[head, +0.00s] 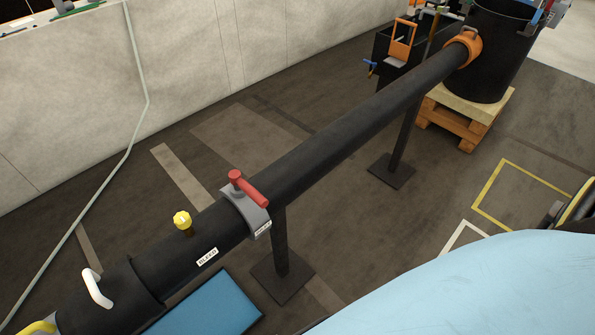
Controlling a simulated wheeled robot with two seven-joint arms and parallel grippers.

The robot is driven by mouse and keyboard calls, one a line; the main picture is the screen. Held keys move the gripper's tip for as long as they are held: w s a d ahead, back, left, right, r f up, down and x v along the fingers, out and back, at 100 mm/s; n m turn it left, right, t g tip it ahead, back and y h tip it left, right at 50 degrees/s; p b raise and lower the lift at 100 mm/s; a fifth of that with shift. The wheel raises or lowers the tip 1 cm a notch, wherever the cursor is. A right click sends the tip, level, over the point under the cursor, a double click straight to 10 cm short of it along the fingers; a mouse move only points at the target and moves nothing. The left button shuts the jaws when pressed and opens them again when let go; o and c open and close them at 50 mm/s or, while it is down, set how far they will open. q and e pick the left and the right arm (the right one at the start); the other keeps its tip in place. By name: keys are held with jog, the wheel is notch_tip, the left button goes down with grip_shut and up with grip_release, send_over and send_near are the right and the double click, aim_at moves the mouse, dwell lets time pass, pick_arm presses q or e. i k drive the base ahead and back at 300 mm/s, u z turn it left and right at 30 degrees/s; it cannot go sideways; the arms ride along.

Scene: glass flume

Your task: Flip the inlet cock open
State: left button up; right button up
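A red lever (252,190) sits on a grey saddle (249,213) clamped around the long black pipe (330,150). The lever lies across the pipe, pointing to the lower right. A small label on the saddle is too small to read surely, so I cannot confirm from it that this is the inlet cock. A small blue tap handle (370,64) also shows low on a black tank at the back. Neither of my grippers is in view.
A yellow knob (182,220) stands near a label reading BLEED (207,257). A white handle (97,289) is farther down the pipe. A black barrel (490,60) stands on a wooden pallet (465,112). A pale blue surface (480,290) fills the lower right.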

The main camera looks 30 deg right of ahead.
aim_at(236, 177)
jog(key=z, duration=0.6)
jog(key=i, duration=0.5)
jog(key=u, duration=0.55)
jog(key=k, duration=0.75)
jog(key=z, duration=0.65)
jog(key=i, duration=0.5)
